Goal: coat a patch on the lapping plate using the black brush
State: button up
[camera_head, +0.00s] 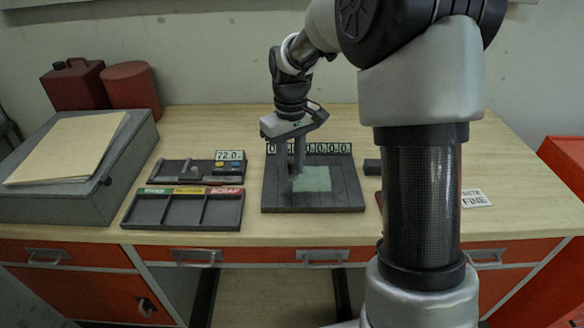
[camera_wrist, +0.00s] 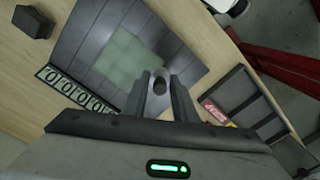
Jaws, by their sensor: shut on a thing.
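The lapping plate (camera_head: 335,201) is a dark, square, grooved slab on the wooden bench. A pale green patch (camera_head: 313,179) covers part of its middle; it also shows in the wrist view (camera_wrist: 122,58). My gripper (camera_head: 298,168) points down over the plate, at the left edge of the patch. In the wrist view its fingers are closed around a small dark rounded end, which looks like the black brush (camera_wrist: 159,86). The rest of the brush is hidden by the fingers. I cannot tell whether its tip touches the plate.
A number strip (camera_head: 335,148) stands along the plate's back edge. Left are a three-compartment tray (camera_head: 182,211), a "72.0" display (camera_head: 229,155) and a grey box (camera_head: 60,209). My arm hides some bench at right.

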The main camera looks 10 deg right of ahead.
jog(key=shift+r+p, duration=1.5)
jog(key=shift+r, duration=0.75)
